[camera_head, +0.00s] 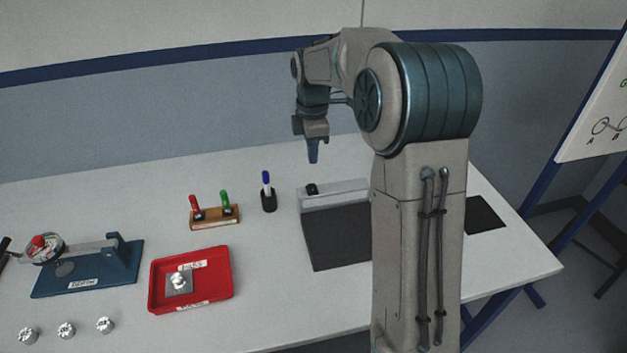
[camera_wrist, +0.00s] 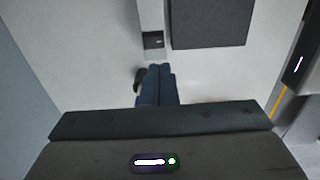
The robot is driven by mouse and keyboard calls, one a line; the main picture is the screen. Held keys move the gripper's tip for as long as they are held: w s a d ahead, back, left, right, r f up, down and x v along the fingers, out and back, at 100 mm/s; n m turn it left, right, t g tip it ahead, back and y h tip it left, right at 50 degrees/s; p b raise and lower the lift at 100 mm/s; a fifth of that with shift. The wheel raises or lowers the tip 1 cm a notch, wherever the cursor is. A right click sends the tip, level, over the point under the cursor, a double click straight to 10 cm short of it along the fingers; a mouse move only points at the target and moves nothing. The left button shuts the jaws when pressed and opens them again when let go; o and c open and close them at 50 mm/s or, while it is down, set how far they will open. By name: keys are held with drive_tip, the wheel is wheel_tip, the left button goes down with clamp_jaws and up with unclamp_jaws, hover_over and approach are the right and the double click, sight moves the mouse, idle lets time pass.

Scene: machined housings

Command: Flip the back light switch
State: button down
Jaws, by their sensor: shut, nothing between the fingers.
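A pale bar-shaped housing (camera_head: 345,192) stands along the back edge of a dark flat panel (camera_head: 335,240). A small black switch (camera_head: 312,189) sits at the bar's left end; which way it is tipped is too small to tell. In the wrist view the bar (camera_wrist: 151,14), the switch (camera_wrist: 153,40) and the panel (camera_wrist: 208,24) lie beyond my fingertips. My gripper (camera_head: 313,160) points down, shut and empty, above the table near the switch end, apart from it. The shut fingers show in the wrist view (camera_wrist: 160,68), close to the switch in the picture.
A black holder with a blue-capped pen (camera_head: 268,192) stands left of the bar. Further left are a wooden block with red and green markers (camera_head: 214,216), a red tray (camera_head: 192,300), a blue gauge fixture (camera_head: 90,272) and several small metal parts (camera_head: 66,330). My arm hides the panel's right side.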

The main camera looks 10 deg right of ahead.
sight(313, 190)
wheel_tip(313, 190, down, 9)
drive_tip(key=shift+f+p, duration=0.15)
drive_tip(key=shift+p, duration=0.4)
drive_tip(key=shift+f, duration=0.1)
